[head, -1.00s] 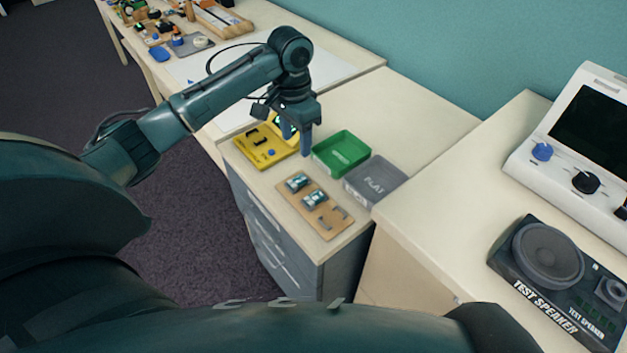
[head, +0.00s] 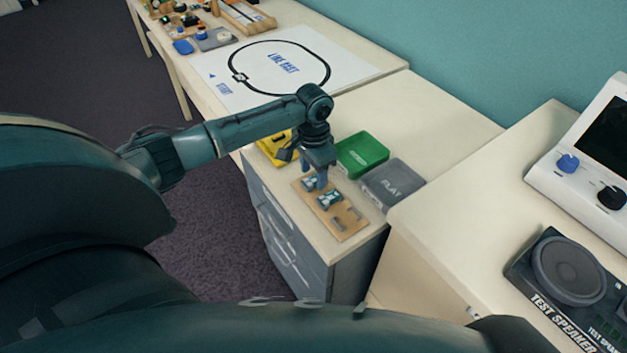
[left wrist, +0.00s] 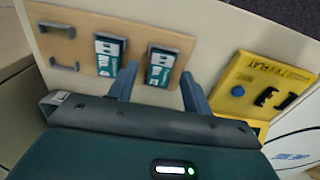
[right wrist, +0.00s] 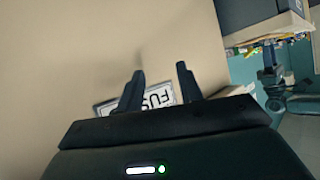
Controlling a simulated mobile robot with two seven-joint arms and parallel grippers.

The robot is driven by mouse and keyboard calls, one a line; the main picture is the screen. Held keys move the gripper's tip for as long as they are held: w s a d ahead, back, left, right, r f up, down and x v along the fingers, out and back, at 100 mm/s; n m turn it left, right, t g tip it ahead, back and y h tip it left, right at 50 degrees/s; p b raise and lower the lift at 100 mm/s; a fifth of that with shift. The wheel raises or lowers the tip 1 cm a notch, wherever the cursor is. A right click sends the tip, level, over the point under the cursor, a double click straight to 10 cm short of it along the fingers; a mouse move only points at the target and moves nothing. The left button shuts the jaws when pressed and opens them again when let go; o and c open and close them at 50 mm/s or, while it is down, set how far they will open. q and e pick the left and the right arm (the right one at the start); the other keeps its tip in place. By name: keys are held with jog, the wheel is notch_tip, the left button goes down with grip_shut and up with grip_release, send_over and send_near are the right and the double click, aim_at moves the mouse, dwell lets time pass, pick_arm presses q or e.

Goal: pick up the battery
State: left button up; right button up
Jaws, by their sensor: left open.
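Two teal-and-white batteries lie in holders on a tan board (head: 351,229), which also shows in the left wrist view (left wrist: 83,20). The far battery (head: 309,183) is nearest the yellow tester; the other battery (head: 329,200) is beside it. My left gripper (head: 321,182) is open and points down over the board, partly covering the far battery. In the left wrist view the fingers (left wrist: 158,72) stand either side of that battery (left wrist: 160,68), with nothing gripped; the second battery (left wrist: 108,54) is outside them. My right gripper (right wrist: 160,69) is open and empty.
The yellow tester (head: 272,150), a green tray (head: 362,153) and a grey tray marked FLAT (head: 393,184) stand close around the board. A test speaker (head: 568,270) is on the right table. A label reading FUS (right wrist: 160,95) lies below my right gripper.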

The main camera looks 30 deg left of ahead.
pick_arm(q)
jog(key=shift+f, duration=0.55)
jog(key=c, duration=1.1)
